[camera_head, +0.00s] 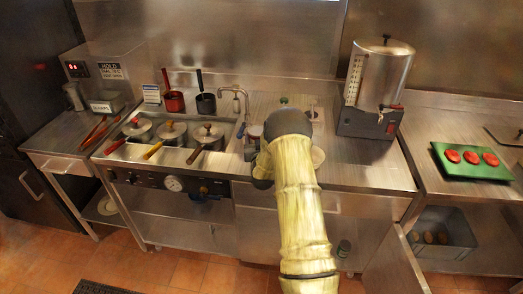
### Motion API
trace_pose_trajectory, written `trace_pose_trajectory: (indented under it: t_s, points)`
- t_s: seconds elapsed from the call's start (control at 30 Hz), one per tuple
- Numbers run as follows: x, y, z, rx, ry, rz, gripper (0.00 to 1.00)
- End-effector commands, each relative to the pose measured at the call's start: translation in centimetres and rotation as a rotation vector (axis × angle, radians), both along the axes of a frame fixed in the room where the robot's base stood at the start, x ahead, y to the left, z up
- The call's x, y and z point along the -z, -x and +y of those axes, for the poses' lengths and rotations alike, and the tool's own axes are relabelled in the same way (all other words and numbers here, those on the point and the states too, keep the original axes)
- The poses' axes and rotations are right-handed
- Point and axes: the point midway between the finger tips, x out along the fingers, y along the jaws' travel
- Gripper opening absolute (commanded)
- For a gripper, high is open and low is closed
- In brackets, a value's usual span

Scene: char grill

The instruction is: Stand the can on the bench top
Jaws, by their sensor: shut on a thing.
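My arm reaches up over the front of the steel bench top (368,176), and its bulk covers the work area. My gripper (262,172) is mostly hidden behind the arm; only dark parts show at its left side. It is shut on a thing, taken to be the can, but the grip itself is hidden. A small greyish cylinder (254,131) shows just left of the arm by the sink; I cannot tell whether it is the can.
Several lidded pans (172,133) sit at the left, with a tap (236,98) behind. A steel urn (378,85) stands at the right. A green tray (471,160) with red discs lies farther right. The bench front right of my arm is clear.

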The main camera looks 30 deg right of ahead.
Motion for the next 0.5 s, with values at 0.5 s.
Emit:
trace_pose_trajectory:
  t_s: [0.5]
  points:
    - [1.5,0.0,-0.1,0.001,0.0,-0.003,0.28]
